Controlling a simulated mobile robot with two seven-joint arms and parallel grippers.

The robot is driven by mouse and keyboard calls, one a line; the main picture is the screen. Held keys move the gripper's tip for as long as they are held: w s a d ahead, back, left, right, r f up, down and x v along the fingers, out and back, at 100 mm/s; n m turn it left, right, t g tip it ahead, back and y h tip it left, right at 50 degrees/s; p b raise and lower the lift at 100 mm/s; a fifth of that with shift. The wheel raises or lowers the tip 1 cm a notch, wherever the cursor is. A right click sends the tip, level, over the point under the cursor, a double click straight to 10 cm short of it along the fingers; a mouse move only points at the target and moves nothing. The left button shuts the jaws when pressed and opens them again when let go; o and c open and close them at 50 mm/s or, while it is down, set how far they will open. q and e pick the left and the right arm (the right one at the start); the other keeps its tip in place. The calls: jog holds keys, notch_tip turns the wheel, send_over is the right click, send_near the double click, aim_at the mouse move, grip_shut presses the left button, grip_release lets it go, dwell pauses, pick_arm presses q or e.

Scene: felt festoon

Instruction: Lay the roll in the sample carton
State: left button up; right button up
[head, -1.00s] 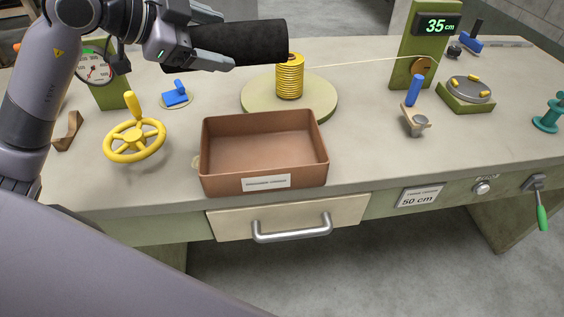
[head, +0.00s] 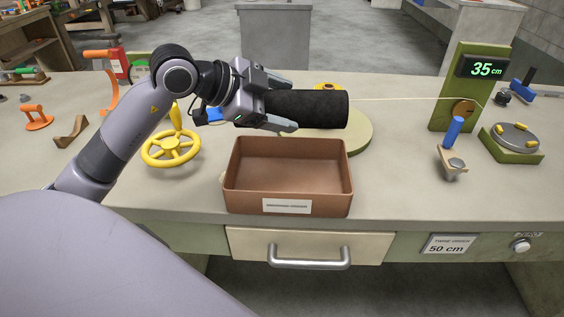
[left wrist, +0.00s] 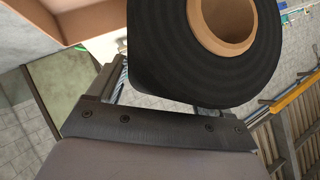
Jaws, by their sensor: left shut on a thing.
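The roll (head: 318,109) is black felt and lies level, pointing right, in the head view. My left gripper (head: 280,104) is shut on its left end and holds it above the bench, behind the carton. The left wrist view shows the roll (left wrist: 180,65) close up, with a tan hollow core at its end. The sample carton (head: 287,206) is an open brown box with a white label on its front, near the bench's front edge. It looks empty. My right gripper is not in view.
A round green turntable (head: 356,136) stands behind the carton, its yellow spool mostly hidden by the roll. A yellow handwheel (head: 171,150) stands left of the carton. A green post with a 35 cm display (head: 484,68) stands at right. Bare bench lies right of the carton.

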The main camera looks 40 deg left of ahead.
pick_arm(q)
jog(key=shift+f+b, duration=0.65)
jog(key=shift+f, duration=5.7)
jog(key=o, duration=1.1)
jog(key=shift+f, duration=0.15)
jog(key=shift+s, duration=0.15)
jog(key=shift+v, duration=5.95)
